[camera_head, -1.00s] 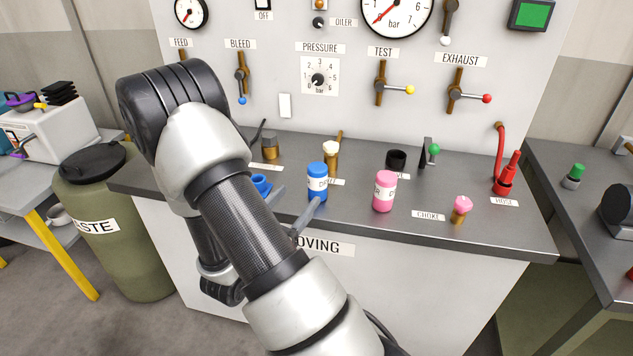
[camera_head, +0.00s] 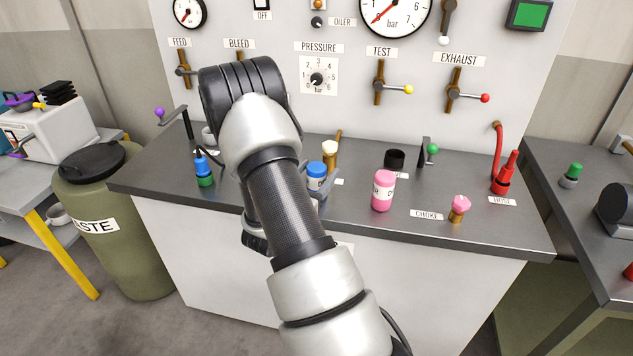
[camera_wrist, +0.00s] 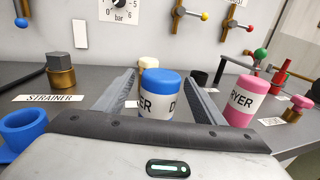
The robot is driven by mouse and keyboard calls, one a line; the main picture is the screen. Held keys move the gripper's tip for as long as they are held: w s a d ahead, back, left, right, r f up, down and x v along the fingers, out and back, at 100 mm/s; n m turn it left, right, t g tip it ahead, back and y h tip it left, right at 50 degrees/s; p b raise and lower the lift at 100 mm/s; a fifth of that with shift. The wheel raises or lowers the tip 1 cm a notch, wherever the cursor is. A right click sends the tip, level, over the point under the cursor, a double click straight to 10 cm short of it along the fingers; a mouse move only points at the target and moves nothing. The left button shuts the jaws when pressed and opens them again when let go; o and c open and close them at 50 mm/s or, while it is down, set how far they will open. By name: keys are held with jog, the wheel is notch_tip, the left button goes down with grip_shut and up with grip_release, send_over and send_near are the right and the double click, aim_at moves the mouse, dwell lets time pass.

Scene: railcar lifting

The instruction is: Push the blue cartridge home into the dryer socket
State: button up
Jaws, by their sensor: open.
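The blue cartridge (camera_head: 317,172), with a white band lettered in black, stands upright on the grey bench top. In the wrist view the blue cartridge (camera_wrist: 159,92) shows between the two long fingers of my open gripper (camera_wrist: 160,77). A gap shows on each side of it. In the head view my arm hides most of the gripper. A black open cup (camera_head: 395,160) stands farther back and right on the bench; it may be the dryer socket, but its label is unreadable.
A pink cartridge (camera_head: 383,191) marked DRYER stands right of the blue one. A white-topped brass fitting (camera_head: 330,155) is close behind it. A green-knobbed lever (camera_head: 432,150) rises beside the black cup. A blue open cup (camera_wrist: 22,128) lies left of my gripper.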

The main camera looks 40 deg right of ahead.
jog(key=c, duration=1.4)
